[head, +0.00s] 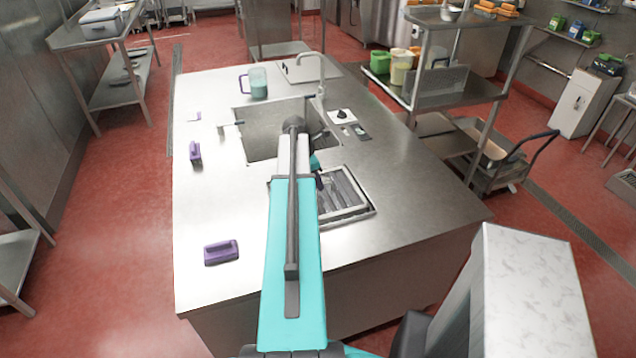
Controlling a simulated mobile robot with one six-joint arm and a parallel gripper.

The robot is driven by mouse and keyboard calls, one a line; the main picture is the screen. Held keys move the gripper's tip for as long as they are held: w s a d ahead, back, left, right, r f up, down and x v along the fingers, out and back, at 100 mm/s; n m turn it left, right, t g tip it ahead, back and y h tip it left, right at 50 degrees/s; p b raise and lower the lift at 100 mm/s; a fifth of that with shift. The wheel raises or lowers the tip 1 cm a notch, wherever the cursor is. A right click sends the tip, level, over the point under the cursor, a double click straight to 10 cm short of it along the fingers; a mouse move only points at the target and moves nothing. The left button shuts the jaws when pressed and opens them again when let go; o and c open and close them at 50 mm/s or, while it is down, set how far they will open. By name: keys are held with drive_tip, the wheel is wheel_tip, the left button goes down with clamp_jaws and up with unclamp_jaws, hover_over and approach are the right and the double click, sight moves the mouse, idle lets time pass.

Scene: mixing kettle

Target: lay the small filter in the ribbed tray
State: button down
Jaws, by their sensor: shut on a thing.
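The ribbed tray (346,190) is set in the steel counter on the near side of the sink, with grey ribs inside a pale rim. My teal arm crosses in front of its left part. My gripper (319,180) shows only as a small dark and teal piece beside the arm, over the tray's far left part. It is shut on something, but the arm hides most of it. I cannot make out the small filter, and I cannot tell the gripper's height above the tray.
The sink (262,128) with its tap (322,72) lies beyond the tray. A jug (257,82) stands at the back. Purple-handled tools (221,252) lie along the left side of the counter (400,220). A shelf rack (455,92) stands at the right. The counter right of the tray is clear.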

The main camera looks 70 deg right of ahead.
drive_tip(key=shift+f, duration=0.15)
idle(0.6)
drive_tip(key=c, duration=1.3)
unclamp_jaws()
drive_tip(key=shift+c, duration=0.2)
drive_tip(key=shift+p+v, duration=2.25)
drive_tip(key=shift+v, duration=1.25)
wheel_tip(320, 180, up, 20)
drive_tip(key=p, duration=0.2)
